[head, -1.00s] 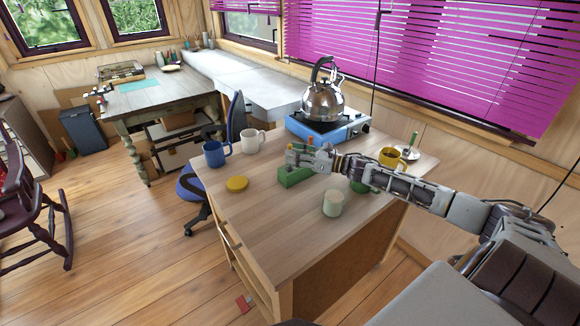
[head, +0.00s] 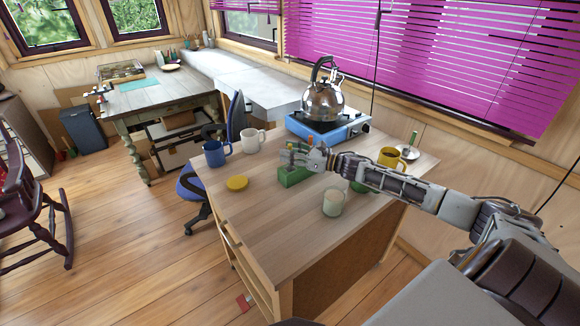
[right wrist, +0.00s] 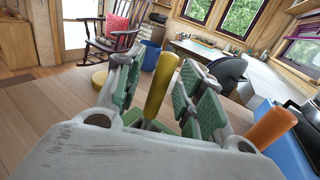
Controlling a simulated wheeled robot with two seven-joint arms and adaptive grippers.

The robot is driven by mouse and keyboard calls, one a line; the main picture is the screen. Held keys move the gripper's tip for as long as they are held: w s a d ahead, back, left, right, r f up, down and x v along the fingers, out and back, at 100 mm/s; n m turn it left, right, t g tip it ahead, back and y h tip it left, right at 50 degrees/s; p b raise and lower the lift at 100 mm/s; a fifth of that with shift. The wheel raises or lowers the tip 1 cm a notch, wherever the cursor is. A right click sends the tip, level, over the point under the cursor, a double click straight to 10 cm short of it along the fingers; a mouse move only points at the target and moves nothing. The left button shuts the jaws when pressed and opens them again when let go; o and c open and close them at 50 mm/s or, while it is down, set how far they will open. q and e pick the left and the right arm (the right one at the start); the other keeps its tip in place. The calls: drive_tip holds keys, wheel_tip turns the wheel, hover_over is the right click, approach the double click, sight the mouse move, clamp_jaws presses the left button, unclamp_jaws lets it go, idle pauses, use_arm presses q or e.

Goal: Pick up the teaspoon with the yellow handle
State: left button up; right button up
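The yellow-handled teaspoon stands upright, and its yellow handle (right wrist: 162,83) rises between the fingers of my right gripper (right wrist: 160,88) in the right wrist view. The fingers are open, one on each side of the handle, with a gap showing around it. The spoon's lower end is hidden. In the head view my right gripper (head: 310,157) is over the green holder (head: 295,177) on the wooden table. My left gripper is not in view.
An orange handle (right wrist: 270,128) stands to the right of the gripper. The kettle (head: 323,101) sits on the blue stove (head: 335,131) behind. A blue mug (head: 216,153), white mug (head: 249,141), yellow disc (head: 237,183), pale cup (head: 333,203) and yellow mug (head: 390,158) stand around.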

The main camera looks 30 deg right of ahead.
drive_tip(key=shift+c, duration=0.2)
drive_tip(key=c, duration=0.7)
clamp_jaws()
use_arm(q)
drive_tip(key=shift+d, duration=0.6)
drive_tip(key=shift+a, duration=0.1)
